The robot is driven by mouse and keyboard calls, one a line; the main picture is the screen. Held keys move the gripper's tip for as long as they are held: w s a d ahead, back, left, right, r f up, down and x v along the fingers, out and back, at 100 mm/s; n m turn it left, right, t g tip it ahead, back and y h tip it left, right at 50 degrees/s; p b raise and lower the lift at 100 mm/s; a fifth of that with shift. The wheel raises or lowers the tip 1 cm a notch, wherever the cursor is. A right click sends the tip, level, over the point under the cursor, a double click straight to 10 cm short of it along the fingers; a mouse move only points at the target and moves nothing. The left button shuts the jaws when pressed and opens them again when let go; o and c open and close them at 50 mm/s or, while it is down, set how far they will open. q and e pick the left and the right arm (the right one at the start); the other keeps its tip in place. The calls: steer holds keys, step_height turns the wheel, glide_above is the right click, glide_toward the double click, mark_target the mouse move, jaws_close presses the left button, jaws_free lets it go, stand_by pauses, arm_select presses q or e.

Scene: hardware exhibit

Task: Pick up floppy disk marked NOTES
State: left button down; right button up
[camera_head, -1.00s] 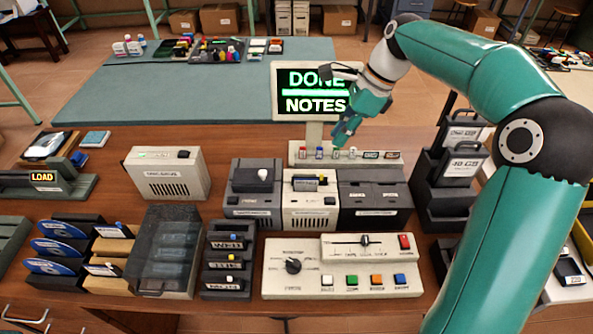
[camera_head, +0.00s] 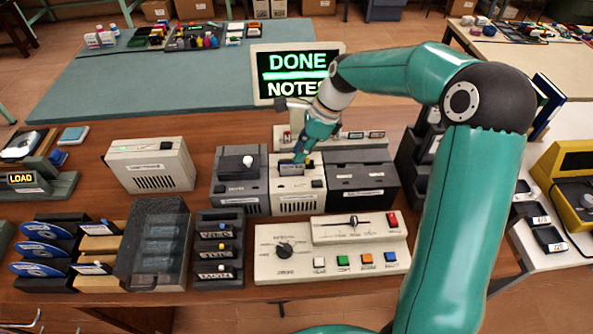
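A dark disk (camera_head: 290,169) with a pale label stands partly out of the top slot of the middle, cream drive (camera_head: 297,198). Its label is too small to read. The screen (camera_head: 285,65) behind reads DONE and NOTES. My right gripper (camera_head: 300,157), teal, points down at the disk's upper edge, at or just above it. Its fingers partly overlap the disk's top, and I cannot tell whether they touch it or are closed. My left gripper is not in view.
A grey drive (camera_head: 240,190) and a dark drive (camera_head: 362,189) flank the cream one closely. A control panel (camera_head: 330,250) lies in front. A rack of small disks (camera_head: 219,248) and a clear-lidded box (camera_head: 158,245) stand to the left. Bare wood shows left of the drives.

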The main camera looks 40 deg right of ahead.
mark_target(296, 173)
steer(key=x, duration=0.4)
steer(key=shift+a+f+p, duration=0.15)
steer(key=shift+a+p, duration=0.05)
steer(key=shift+p, duration=0.1)
steer(key=shift+s, duration=0.1)
jaws_close()
